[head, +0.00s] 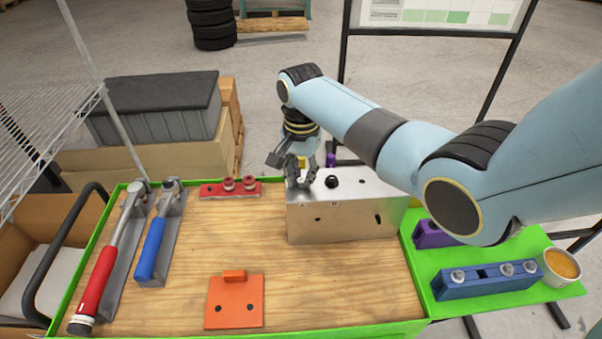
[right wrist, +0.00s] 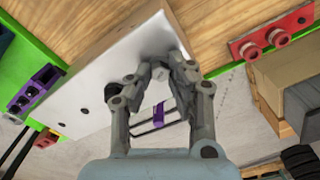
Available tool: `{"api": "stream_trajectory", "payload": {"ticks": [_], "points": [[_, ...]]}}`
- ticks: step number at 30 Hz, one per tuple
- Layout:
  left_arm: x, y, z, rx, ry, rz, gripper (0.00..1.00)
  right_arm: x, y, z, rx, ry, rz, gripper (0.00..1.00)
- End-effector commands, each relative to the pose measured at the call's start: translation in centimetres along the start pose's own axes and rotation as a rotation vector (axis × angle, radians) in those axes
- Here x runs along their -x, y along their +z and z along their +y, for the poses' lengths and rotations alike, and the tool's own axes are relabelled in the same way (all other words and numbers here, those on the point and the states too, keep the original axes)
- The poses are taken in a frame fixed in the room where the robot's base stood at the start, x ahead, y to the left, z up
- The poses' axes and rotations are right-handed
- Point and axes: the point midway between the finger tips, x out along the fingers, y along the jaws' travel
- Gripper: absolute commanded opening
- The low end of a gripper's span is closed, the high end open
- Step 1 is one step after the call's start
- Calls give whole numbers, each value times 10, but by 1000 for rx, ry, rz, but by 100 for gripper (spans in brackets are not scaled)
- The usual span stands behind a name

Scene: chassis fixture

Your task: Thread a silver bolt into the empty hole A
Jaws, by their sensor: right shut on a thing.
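The silver chassis block (head: 345,220) stands at the back right of the wooden work surface, with letters A and B along the near edge of its top. My right gripper (head: 300,180) points down at the block's top by the letter A. In the right wrist view, its fingers (right wrist: 158,75) are shut on a small silver bolt (right wrist: 160,73), close against the metal face. The fingers hide hole A, so I cannot tell how deep the bolt sits. A dark round spot (head: 331,181) shows by B. My left gripper is out of view.
A blue holder (head: 470,289) at the right carries several silver bolts and one empty slot. A purple holder (head: 430,240) and a bowl (head: 562,266) are near it. An orange plate (head: 234,305), red fixture (head: 230,190) and two handled tools lie left of the block.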

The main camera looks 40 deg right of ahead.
Motion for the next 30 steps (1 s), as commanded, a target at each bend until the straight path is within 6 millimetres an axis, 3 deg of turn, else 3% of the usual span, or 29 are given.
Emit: {"api": "stream_trajectory", "payload": {"ticks": [8, 14, 15, 20, 30], "points": [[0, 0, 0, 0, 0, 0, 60, 0, 0, 0, -227, -1, 1, 0], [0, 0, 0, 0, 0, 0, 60, 0, 0, 0, -241, -1, 0, 0], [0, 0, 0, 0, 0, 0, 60, 0, 0, 0, -240, -1, 0, 23], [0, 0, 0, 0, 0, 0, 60, 0, 0, 0, -239, 0, 0, 44], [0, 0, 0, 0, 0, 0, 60, 4, 0, -1, -238, -2, 2, 45]]}}
